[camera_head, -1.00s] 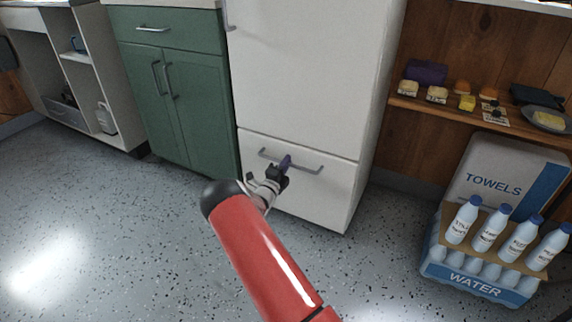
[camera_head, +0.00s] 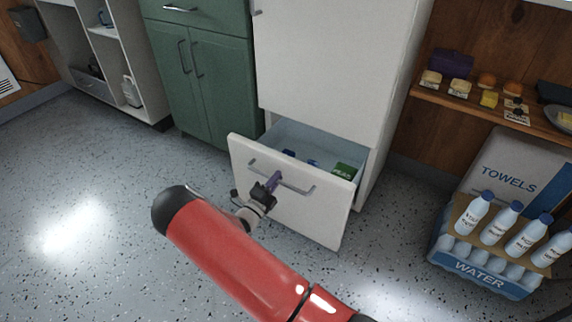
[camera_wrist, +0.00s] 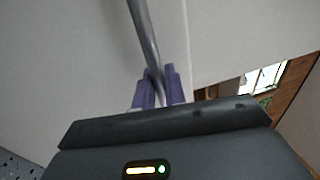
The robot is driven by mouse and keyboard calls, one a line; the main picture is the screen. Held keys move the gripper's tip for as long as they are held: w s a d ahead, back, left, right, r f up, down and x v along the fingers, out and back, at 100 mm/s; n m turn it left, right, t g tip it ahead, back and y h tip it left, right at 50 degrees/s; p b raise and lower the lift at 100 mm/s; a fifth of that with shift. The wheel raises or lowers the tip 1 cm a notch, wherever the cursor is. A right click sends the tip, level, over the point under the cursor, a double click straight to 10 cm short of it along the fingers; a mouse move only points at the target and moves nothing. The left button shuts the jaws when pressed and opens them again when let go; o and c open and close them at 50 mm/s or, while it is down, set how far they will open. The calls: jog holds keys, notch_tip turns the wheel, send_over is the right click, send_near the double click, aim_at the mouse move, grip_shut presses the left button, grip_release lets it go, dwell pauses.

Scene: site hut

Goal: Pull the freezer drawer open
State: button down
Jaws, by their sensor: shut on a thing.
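The white freezer drawer (camera_head: 300,210) at the bottom of the white fridge (camera_head: 325,60) stands partly pulled out. Its open top shows a pale blue inside with a green item (camera_head: 344,171) and small blue items (camera_head: 312,163). A grey bar handle (camera_head: 299,189) runs across the drawer front. My gripper (camera_head: 274,181) is at the handle, left of its middle, with its purple fingers shut on the bar. The wrist view shows the purple fingers (camera_wrist: 160,85) closed around the grey bar (camera_wrist: 143,35).
A green cabinet (camera_head: 205,80) stands left of the fridge. A water crate (camera_head: 480,262) with bottles and a towels box (camera_head: 512,175) stand on the floor at right. A wooden shelf (camera_head: 430,92) holds food. Speckled floor (camera_head: 110,180) is clear at left and in front.

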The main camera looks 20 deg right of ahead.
jog(key=shift+r+p+v, duration=0.15)
jog(key=shift+r+v, duration=0.05)
jog(key=shift+v, duration=0.9)
jog(key=shift+r+p+v, duration=0.15)
jog(key=shift+r+v, duration=0.1)
jog(key=shift+v, duration=0.9)
jog(key=c, duration=1.5)
grip_release()
jog(key=shift+c, duration=0.2)
jog(key=shift+s+a, duration=0.1)
jog(key=shift+a, duration=0.05)
jog(key=v, duration=0.7)
jog(key=shift+s+a, duration=0.2)
jog(key=shift+f, duration=0.15)
